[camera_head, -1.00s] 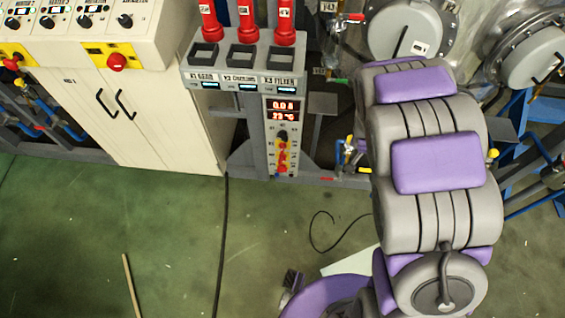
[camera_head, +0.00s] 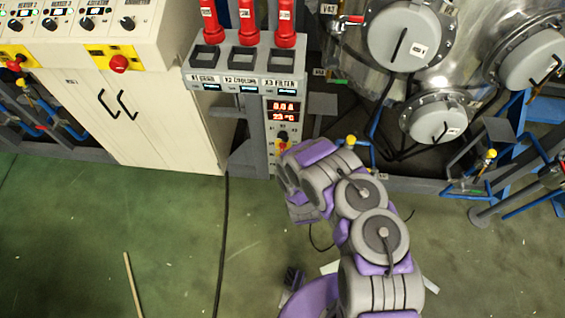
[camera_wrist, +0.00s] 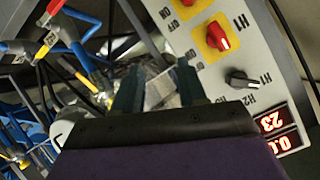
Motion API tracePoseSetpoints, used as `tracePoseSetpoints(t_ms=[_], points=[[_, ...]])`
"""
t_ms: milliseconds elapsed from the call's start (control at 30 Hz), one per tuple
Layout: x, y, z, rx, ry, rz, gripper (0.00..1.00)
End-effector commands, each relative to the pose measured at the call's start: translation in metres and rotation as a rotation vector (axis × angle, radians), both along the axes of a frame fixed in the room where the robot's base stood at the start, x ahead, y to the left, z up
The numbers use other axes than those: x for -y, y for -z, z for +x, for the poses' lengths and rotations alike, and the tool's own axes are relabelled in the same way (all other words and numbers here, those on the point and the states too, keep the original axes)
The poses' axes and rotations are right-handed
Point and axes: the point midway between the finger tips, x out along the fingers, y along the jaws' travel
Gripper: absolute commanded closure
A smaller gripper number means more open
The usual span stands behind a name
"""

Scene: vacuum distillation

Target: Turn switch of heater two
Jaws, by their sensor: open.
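In the wrist view, a grey panel (camera_wrist: 262,45) carries a red switch on a yellow plate (camera_wrist: 219,38) beside an "H1" label. A second red switch on a yellow plate (camera_wrist: 192,6) is cut by the top edge.
Red digital displays (camera_head: 284,112) sit on the panel. A white console (camera_head: 80,35) with labelled knobs stands at left above a cabinet (camera_head: 150,120). Steel vessels (camera_head: 440,115), pipes and yellow-handled valves crowd the right. The green floor at lower left is mostly clear.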

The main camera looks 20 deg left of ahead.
Motion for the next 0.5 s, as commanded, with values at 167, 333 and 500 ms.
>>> tracePoseSetpoints(t_ms=[167, 333, 500], points=[[-0.022, 0.027, -0.046, 0.047, -0.041, 0.096, 0.58], [-0.033, 0.037, -0.073, 0.077, -0.063, 0.156, 0.58], [-0.037, 0.041, -0.079, 0.088, -0.067, 0.178, 0.58]])
